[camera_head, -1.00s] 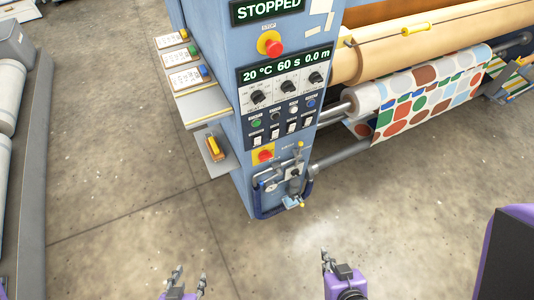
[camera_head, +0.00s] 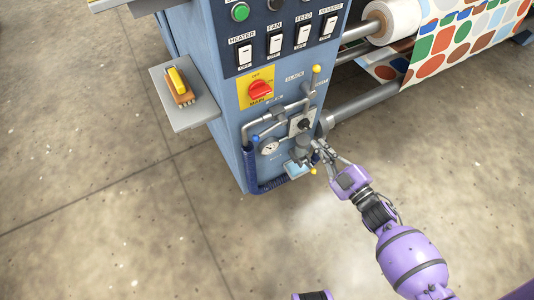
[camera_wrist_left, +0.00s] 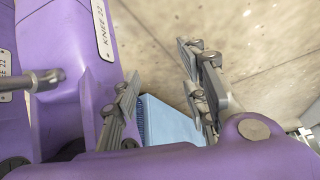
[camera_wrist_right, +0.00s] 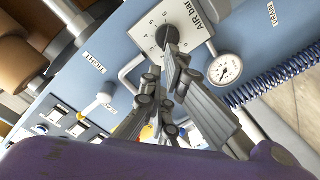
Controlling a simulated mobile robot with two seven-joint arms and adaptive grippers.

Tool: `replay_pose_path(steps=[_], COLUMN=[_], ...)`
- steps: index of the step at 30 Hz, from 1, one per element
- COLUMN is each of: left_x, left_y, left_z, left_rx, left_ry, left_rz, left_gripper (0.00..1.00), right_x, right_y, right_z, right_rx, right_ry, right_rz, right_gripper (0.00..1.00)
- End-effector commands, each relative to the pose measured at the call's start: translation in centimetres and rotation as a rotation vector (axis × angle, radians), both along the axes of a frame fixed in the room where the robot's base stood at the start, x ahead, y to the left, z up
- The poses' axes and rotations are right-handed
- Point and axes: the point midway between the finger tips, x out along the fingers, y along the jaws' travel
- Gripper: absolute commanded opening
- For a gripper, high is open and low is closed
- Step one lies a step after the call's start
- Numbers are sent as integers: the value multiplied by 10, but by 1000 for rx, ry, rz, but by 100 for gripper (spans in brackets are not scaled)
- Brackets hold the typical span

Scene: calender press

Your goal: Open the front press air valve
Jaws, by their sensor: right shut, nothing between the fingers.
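The blue press cabinet carries grey air pipework low on its front face. A yellow-tipped lever (camera_head: 316,70) stands at the upper right of the pipes; I cannot read which valve it is. A blue-tipped part (camera_head: 255,139) sits at the left, above a round gauge (camera_head: 268,147). A regulator with a black knob (camera_head: 304,124) is beside the gauge. My right gripper (camera_head: 322,152) is shut and empty, close by the lower right of this pipework. In the right wrist view its fingers (camera_wrist_right: 168,60) overlap the regulator's lower edge. My left gripper (camera_wrist_left: 165,85) is open and empty.
A red main switch (camera_head: 260,90) on a yellow plate is above the pipes. A grey side shelf (camera_head: 185,113) with a yellow-handled brush juts out left. Rollers with printed fabric (camera_head: 462,45) are at the right. The concrete floor in front is clear.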

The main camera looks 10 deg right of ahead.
Motion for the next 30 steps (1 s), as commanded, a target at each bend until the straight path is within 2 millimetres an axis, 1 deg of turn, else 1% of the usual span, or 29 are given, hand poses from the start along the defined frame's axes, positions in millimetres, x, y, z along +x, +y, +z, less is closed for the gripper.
replay_pose_path(steps=[1, 3, 5, 6, 8, 9, 12, 15, 16, 19, 23, 30], left_x=[0, 4, 8, 11, 15, 18, 20, 20, 20, 20, 20, 20], left_y=[1, 1, 2, 3, 3, 4, 4, 4, 4, 4, 4, 3], left_z=[-31, -54, -65, -67, -65, -60, -55, -55, -55, -54, -53, -52], left_rx=[1, 4, 5, 6, 8, 9, 10, 10, 10, 10, 9, 10], left_ry=[16, 22, 22, 21, 14, 9, 2, 4, 4, 4, 4, 3], left_rz=[-2, -4, -7, -8, -8, -8, -9, -9, -9, -8, -7, -6], left_gripper=[40, 40, 40, 40, 40, 40, 40, 40, 40, 40, 40, 40], right_x=[16, 29, 29, 24, 8, -5, -34, -50, -53, -55, -48, -27], right_y=[4, 11, 18, 21, 25, 27, 34, 41, 42, 47, 62, 104], right_z=[-25, -32, -33, -32, -28, -23, -15, -8, -6, -2, 5, 24], right_rx=[-34, -76, -107, -121, -134, -137, -127, -115, -111, -107, -108, -106], right_ry=[-77, -206, -310, -368, -439, -477, -557, -614, -625, -644, -645, -644], right_rz=[66, 174, 270, 330, 412, 458, 552, 607, 616, 626, 625, 624], right_gripper=[0, 0, 0, 0, 0, 0, 0, 0, 0, 0, 0, 0])
